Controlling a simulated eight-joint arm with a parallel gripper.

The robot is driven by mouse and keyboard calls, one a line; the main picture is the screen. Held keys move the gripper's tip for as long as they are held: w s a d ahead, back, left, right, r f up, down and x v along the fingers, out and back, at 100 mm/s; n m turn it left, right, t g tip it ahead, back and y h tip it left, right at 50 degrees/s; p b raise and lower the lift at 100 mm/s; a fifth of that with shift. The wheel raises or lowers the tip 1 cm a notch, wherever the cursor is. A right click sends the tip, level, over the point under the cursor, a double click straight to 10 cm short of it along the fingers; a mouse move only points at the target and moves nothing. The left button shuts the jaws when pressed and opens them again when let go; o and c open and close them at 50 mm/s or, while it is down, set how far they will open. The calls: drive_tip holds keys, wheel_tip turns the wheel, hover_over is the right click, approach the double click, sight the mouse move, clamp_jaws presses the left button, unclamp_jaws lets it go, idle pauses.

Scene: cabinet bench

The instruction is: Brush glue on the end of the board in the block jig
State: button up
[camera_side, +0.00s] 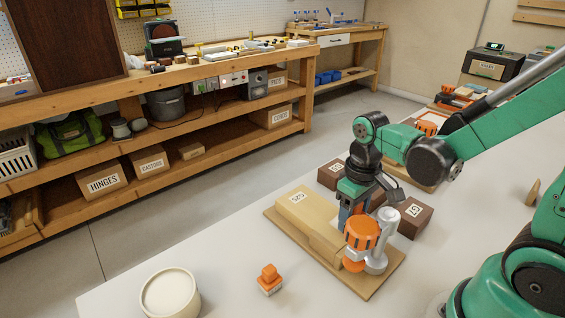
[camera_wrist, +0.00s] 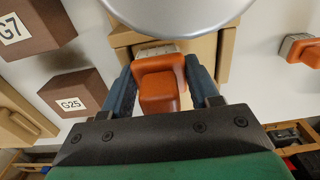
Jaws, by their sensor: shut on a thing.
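My gripper (camera_wrist: 163,92) is shut on an orange-handled brush (camera_wrist: 160,82), held between its two blue fingers. Its pale grey lower end shows above the handle in the wrist view, close over light wood; I cannot tell whether they touch. In the side view, my gripper (camera_side: 352,222) points down over the block jig (camera_side: 365,284), a flat wooden base bearing a light wood board (camera_side: 308,215). A round pale pot (camera_side: 170,293) stands front left.
A second orange-handled brush (camera_side: 269,279) stands on the table between pot and jig; it also shows in the wrist view (camera_wrist: 300,48). Dark brown labelled blocks (camera_side: 414,218) lie behind the jig. The table left of the jig is mostly clear.

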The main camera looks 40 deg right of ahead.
sight(333, 230)
idle(0.4)
drive_tip(key=shift+a, duration=1.65)
drive_tip(key=shift+w, duration=0.8)
drive_tip(key=shift+d, duration=0.15)
drive_tip(key=shift+d, duration=1.6)
